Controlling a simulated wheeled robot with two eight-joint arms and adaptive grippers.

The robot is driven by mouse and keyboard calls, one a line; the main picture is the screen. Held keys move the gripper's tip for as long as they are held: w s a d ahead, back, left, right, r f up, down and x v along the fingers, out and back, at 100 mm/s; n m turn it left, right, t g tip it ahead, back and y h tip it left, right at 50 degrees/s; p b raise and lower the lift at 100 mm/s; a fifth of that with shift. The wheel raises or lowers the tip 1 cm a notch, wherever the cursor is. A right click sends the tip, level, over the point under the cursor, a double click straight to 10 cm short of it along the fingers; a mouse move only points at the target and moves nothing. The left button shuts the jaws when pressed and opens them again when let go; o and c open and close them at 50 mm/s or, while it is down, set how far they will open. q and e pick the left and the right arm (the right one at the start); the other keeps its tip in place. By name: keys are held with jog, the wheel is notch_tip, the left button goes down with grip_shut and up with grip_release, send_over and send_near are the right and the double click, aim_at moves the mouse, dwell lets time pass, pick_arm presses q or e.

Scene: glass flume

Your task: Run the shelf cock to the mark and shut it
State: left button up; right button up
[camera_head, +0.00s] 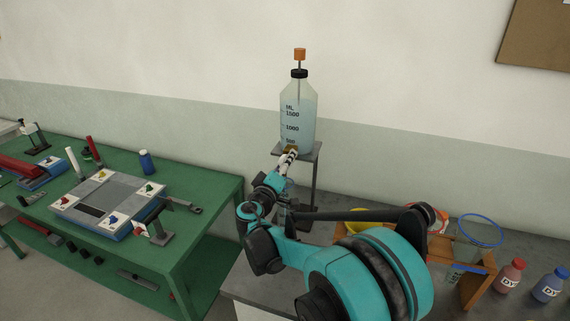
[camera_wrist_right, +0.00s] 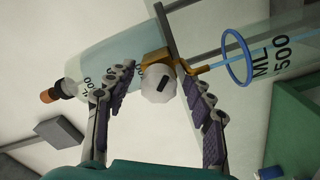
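A clear bottle (camera_head: 298,112) with pale blue liquid, a black cap and ML marks stands on a small raised shelf (camera_head: 313,152). It also shows in the wrist view (camera_wrist_right: 122,62). At its foot is a brass cock (camera_wrist_right: 180,66) with a white round knob (camera_wrist_right: 157,87) carrying a black slot. My right gripper (camera_wrist_right: 154,70) is open, its fingers on either side of the knob with visible gaps. In the head view, my right gripper (camera_head: 289,156) partly hides the cock. In the wrist view, a blue-rimmed clear vessel (camera_wrist_right: 285,55) marked ML 500 lies beyond the spout. My left gripper is not seen.
A wooden rack (camera_head: 478,285) holds a blue-ringed clear vessel (camera_head: 480,232) at right. A red-capped bottle (camera_head: 510,275) and a blue bottle (camera_head: 549,285) stand beside it. A green bench (camera_head: 215,205) with a grey board and tools is at left.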

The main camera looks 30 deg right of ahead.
jog(key=v, duration=1.2)
dwell(6.8)
